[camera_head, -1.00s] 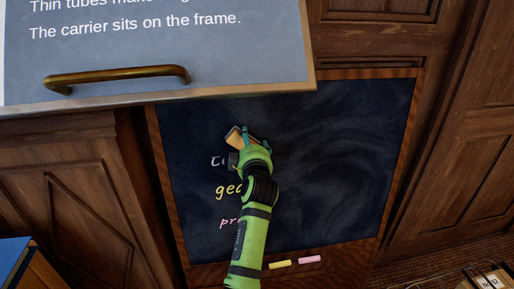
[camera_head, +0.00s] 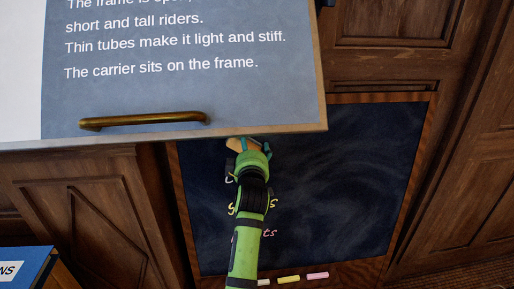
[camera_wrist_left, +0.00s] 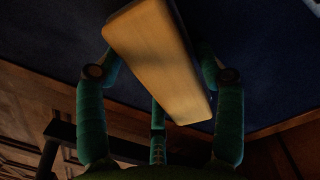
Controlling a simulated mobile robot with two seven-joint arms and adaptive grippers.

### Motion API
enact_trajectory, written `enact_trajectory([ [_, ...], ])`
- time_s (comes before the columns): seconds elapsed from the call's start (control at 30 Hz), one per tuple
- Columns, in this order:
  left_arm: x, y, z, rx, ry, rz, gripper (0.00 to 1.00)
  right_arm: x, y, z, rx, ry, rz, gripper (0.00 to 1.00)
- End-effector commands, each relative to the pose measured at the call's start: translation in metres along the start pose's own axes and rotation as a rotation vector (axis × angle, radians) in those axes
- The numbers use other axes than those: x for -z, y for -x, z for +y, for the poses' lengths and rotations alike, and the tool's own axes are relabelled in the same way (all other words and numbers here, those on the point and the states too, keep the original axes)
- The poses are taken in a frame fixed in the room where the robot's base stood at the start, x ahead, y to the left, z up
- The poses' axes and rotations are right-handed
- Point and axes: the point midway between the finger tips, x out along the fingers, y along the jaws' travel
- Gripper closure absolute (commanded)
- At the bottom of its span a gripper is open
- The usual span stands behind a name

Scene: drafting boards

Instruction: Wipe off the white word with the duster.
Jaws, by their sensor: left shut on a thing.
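The duster (camera_head: 243,144), with a pale wooden back, is held in my left gripper (camera_head: 252,149) near the top left of the dark chalkboard (camera_head: 340,180). The left wrist view shows the duster (camera_wrist_left: 155,60) between the green fingers of the gripper (camera_wrist_left: 160,72). I cannot tell whether its underside touches the board. The white word (camera_head: 229,181) is just below the duster, mostly hidden by my arm; only a bit at its left shows. My right gripper is not in view.
A yellow word (camera_head: 272,203) and a pink word (camera_head: 269,234) lie lower, partly behind my arm. A grey text panel (camera_head: 180,95) with a brass handle (camera_head: 145,119) overhangs the board's upper left. Chalks, including a pink one (camera_head: 317,275), lie along the bottom frame. The board's right side is free.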

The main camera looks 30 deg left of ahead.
Motion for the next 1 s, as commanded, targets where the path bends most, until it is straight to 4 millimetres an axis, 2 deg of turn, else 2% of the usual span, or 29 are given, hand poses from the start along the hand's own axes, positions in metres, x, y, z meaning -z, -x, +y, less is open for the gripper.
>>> enact_trajectory([
  [0.03, -0.049, 0.035, -0.072, 0.095, -0.066, -0.084, 0.84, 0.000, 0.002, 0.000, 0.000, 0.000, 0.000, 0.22],
  [0.4, -0.026, 0.039, -0.089, 0.102, -0.068, -0.085, 0.84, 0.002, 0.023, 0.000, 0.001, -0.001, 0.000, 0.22],
  [0.67, -0.021, 0.040, -0.096, 0.102, -0.062, -0.090, 0.84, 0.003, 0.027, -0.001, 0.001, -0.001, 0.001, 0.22],
  [1.0, 0.003, 0.043, -0.112, 0.104, -0.059, -0.089, 0.84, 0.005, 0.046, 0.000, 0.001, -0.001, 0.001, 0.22],
])
